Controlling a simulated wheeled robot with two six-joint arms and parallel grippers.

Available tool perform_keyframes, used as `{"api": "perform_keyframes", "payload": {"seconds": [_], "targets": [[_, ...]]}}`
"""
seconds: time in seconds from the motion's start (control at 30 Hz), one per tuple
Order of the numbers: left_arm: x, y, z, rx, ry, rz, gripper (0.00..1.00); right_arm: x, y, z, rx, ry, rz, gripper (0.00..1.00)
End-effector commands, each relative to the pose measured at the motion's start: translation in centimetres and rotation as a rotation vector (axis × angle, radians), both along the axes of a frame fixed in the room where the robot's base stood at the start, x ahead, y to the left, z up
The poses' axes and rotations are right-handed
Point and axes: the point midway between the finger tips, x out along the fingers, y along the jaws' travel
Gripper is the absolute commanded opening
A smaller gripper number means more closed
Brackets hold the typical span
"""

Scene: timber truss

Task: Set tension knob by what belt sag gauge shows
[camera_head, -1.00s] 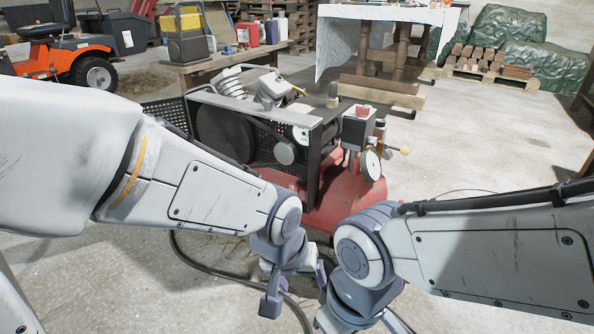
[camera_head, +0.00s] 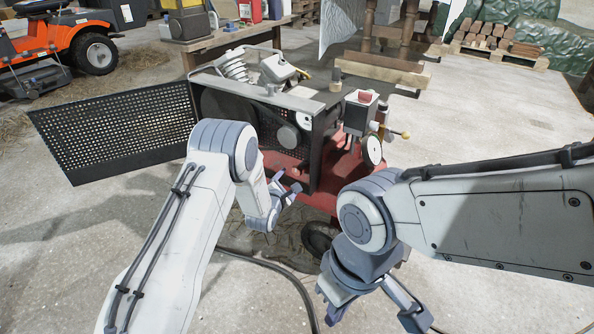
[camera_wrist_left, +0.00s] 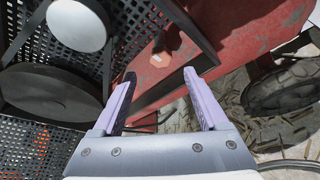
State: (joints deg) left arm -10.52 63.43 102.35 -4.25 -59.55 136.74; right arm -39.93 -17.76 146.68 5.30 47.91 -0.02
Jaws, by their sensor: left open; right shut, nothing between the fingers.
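The red compressor (camera_head: 285,165) stands ahead with its belt side open. A dark belt wheel (camera_head: 228,108) and a smaller grey round disc (camera_head: 289,137) show there; the left wrist view also shows the disc (camera_wrist_left: 77,25) and a dark wheel (camera_wrist_left: 48,92). A small white dial (camera_head: 301,125) sits at the upper right of the frame; I cannot read it. I cannot single out the tension knob for certain. My left gripper (camera_head: 284,189) is open and empty in front of the lower compressor, its fingers (camera_wrist_left: 160,90) apart. My right gripper (camera_head: 372,310) is shut and empty, low at the front.
A perforated guard panel (camera_head: 115,132) stands out to the left. A round gauge (camera_head: 372,150) and a yellow-ended lever (camera_head: 404,134) are on the right side. A black hose (camera_head: 285,272) lies on the floor. A wooden bench (camera_head: 230,38) stands behind.

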Motion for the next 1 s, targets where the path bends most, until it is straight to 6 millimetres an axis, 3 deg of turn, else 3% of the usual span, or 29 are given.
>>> {"api": "perform_keyframes", "payload": {"seconds": [0.5, 0.7, 1.0], "targets": [[7.7, -2.1, -2.7, 0.003, 0.0, -0.003, 0.76, 0.0, 0.0, -4.6, 0.0, 0.0, 0.0, 0.0], [8.8, -2.4, -2.9, 0.004, 0.003, -0.003, 0.76, 0.0, 0.0, -5.1, 0.0, 0.0, 0.0, 0.0], [9.0, -2.5, -2.8, 0.004, 0.003, -0.003, 0.76, 0.0, 0.0, -5.0, 0.0, 0.0, 0.0, 0.0]]}}
